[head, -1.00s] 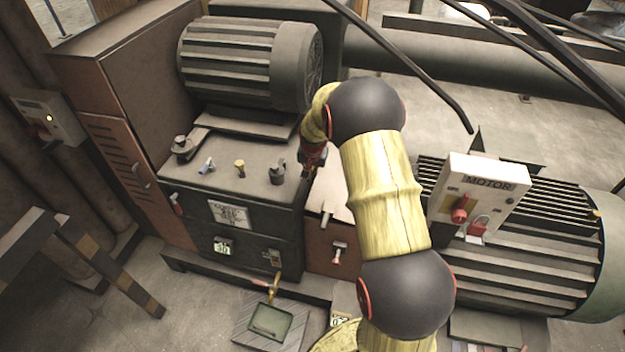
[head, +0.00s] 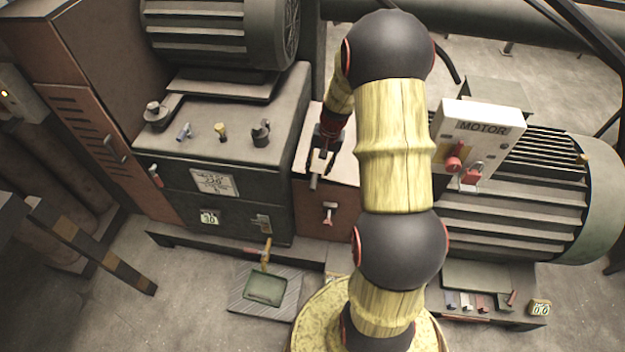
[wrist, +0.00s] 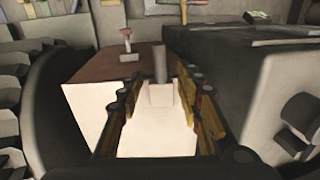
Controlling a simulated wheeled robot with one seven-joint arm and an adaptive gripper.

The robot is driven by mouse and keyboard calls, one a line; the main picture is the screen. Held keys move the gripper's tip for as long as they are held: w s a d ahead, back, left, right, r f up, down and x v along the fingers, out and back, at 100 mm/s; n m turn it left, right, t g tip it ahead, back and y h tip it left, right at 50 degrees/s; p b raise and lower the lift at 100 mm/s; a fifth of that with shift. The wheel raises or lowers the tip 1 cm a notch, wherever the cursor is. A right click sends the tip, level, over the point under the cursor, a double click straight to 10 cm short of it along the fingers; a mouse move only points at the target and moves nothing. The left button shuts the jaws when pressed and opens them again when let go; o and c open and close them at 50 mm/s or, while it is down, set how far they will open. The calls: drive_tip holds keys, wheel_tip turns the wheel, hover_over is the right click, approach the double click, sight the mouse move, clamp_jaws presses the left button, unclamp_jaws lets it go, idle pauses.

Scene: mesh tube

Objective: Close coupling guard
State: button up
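The coupling guard is the boxy cover between the dark gearbox and the motor, with a pale top (head: 343,158) and a brown front (head: 313,222). A grey post-like handle (head: 314,182) stands at the top's front edge; it also shows in the wrist view (wrist: 160,65), on a pale bracket. A small T-shaped latch (head: 328,212) is on the front. My gripper (head: 323,165) is over the pale top, close behind the handle. In the wrist view its fingers (wrist: 160,103) are apart, with the bracket showing between them. I cannot tell whether they touch it.
The gearbox (head: 225,150) with several knobs stands close on the left. The motor (head: 525,195) and its white MOTOR switch box (head: 485,130) stand on the right. A green tray (head: 265,289) lies on the floor in front. My arm hides part of the guard's right side.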

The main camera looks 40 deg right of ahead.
sight(314, 181)
drive_tip(key=f, duration=0.2)
drive_tip(key=f+b, duration=0.1)
drive_tip(key=f, duration=0.2)
drive_tip(key=w+a+f+b, duration=0.1)
drive_tip(key=f, duration=0.1)
drive_tip(key=shift+f, duration=0.35)
drive_tip(key=shift+c, duration=1.4)
clamp_jaws()
